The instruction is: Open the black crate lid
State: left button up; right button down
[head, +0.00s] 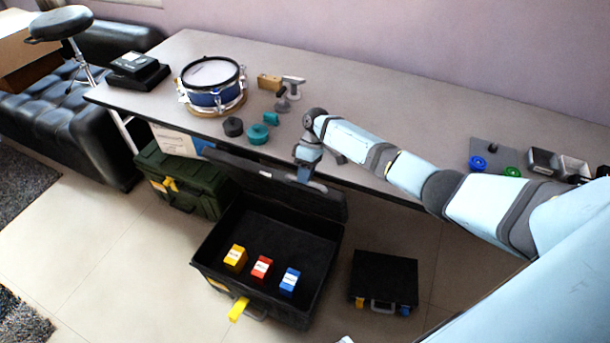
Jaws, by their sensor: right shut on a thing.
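The black crate (212,252) stands on the floor in front of the table. Its lid (258,180) is raised at the back, standing up near the table's front edge, so the inside shows. Yellow, red and blue blocks sit inside the crate. A yellow latch (238,309) is on its front. My right gripper (311,184) is at the upper part of the lid, right of its middle, and is shut on it. The fingertips are small and partly hidden. My left gripper is not in view.
A green crate (190,187) stands left of the black crate, and a small black case (385,278) lies to its right. The table (400,110) behind carries a drum (211,85), several small parts and bins. Floor in front is free.

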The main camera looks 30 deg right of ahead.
jog(key=c, duration=1.1)
grip_release()
jog(key=shift+d+f, duration=0.1)
jog(key=shift+f, duration=0.15)
jog(key=shift+w+d+r, duration=0.15)
jog(key=shift+w+r, duration=0.05)
jog(key=shift+r, duration=0.35)
jog(key=v, duration=1.2)
jog(key=shift+d+r, duration=0.25)
jog(key=shift+w, duration=0.1)
